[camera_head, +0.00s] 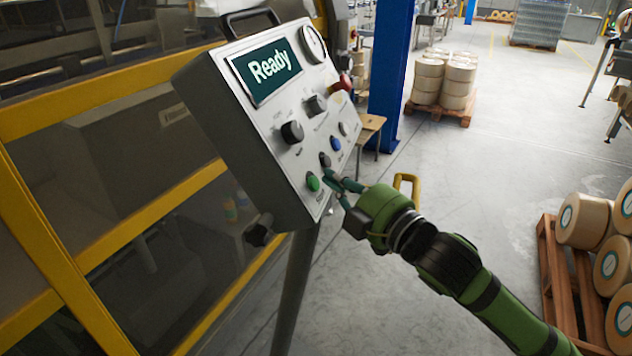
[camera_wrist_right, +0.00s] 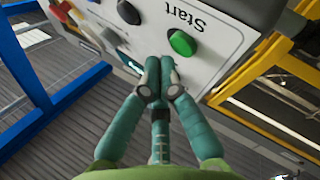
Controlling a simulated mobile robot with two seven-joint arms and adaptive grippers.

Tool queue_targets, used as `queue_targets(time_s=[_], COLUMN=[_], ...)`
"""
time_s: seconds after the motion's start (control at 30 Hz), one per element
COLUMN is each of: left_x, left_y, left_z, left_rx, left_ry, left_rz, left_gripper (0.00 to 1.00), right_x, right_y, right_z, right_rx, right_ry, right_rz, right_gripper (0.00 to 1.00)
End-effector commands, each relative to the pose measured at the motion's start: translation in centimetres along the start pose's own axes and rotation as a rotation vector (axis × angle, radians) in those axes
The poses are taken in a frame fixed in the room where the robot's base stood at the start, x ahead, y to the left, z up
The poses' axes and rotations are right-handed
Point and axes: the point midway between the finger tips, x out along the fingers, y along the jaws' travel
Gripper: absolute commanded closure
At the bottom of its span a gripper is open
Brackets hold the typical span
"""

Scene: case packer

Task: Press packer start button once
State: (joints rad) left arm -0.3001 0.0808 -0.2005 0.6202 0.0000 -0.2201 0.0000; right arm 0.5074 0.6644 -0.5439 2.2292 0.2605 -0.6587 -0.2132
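The grey control panel (camera_head: 262,135) stands tilted on a post, and its screen (camera_head: 268,70) reads "Ready". The green start button (camera_head: 313,182) sits near its lower edge. In the right wrist view the green button (camera_wrist_right: 182,43) has the word "Start" beside it, upside down. My right gripper (camera_head: 331,180) is at the panel's lower part, just right of the green button. In the wrist view my right gripper's fingertips (camera_wrist_right: 160,66) are together and empty, beside the button. I cannot tell whether they touch the panel. My left gripper is not in view.
A black button (camera_head: 325,159), a blue button (camera_head: 336,143), a black knob (camera_head: 292,131) and a red emergency stop (camera_head: 342,83) share the panel. A yellow machine frame (camera_head: 110,235) stands left. A pallet of rolls (camera_head: 557,270) is at right. The floor between is clear.

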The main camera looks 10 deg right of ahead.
Motion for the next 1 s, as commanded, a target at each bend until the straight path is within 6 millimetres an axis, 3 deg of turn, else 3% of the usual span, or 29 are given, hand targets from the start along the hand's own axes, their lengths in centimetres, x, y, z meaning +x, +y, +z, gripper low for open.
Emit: queue_targets(time_s=[1.0], left_x=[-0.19], left_y=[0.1], left_z=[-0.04], left_rx=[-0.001], left_ry=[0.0], left_rz=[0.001], left_gripper=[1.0], right_x=[0.6], right_y=[-0.63], right_z=[0.01], right_rx=[0.0], right_ry=[0.0], right_rz=[0.0], right_gripper=[1.0])
